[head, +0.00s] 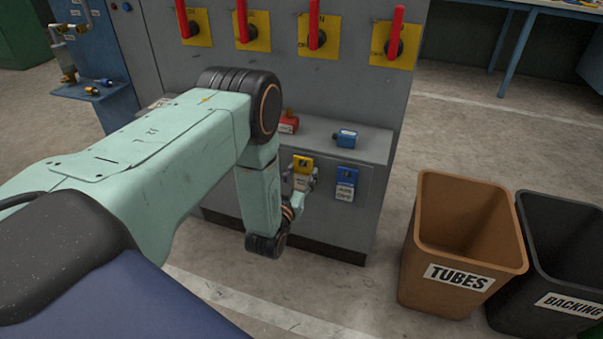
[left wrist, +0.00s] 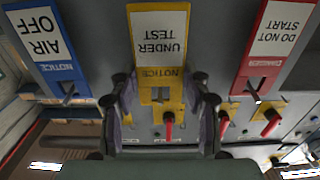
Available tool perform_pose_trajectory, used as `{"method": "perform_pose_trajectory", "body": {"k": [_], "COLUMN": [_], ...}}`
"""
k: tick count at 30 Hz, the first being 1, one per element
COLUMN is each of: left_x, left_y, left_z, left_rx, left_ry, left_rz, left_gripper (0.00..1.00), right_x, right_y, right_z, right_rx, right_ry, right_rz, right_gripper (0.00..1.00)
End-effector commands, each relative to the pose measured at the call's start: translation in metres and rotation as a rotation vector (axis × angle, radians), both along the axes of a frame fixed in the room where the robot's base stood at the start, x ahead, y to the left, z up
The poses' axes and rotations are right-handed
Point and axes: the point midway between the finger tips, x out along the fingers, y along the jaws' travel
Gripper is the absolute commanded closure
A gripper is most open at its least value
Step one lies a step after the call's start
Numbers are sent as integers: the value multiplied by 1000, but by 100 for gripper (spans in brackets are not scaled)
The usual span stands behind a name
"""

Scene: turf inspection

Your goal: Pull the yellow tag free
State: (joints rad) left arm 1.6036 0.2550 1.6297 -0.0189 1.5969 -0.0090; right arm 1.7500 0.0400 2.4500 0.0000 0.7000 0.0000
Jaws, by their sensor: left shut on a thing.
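The yellow tag (head: 303,163) hangs on the front of the grey cabinet, below its ledge. The gripper partly hides the tag's lower part in the head view. Whether the tag is still attached I cannot tell. My right gripper is not in view.
A blue tag (head: 346,182) hangs to the right; a red tag (left wrist: 270,45) shows in the wrist view. A red block (head: 289,122) and blue block (head: 346,138) sit on the ledge. A brown TUBES bin (head: 425,262) and black BACKING bin (head: 535,270) stand right.

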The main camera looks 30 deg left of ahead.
Motion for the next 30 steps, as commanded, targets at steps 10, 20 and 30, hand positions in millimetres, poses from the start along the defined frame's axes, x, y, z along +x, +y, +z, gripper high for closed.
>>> {"method": "perform_pose_trajectory", "body": {"k": [10,20,30], "left_x": [-9,-17,-26], "left_y": [-2,-4,-6], "left_z": [1,1,1], "left_rx": [0,0,0], "left_ry": [0,-1,-1], "left_rz": [0,0,0], "left_gripper": [84,84,84], "right_x": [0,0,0], "right_y": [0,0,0], "right_z": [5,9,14], "right_rx": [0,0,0], "right_ry": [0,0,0], "right_rz": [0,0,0], "right_gripper": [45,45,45]}}
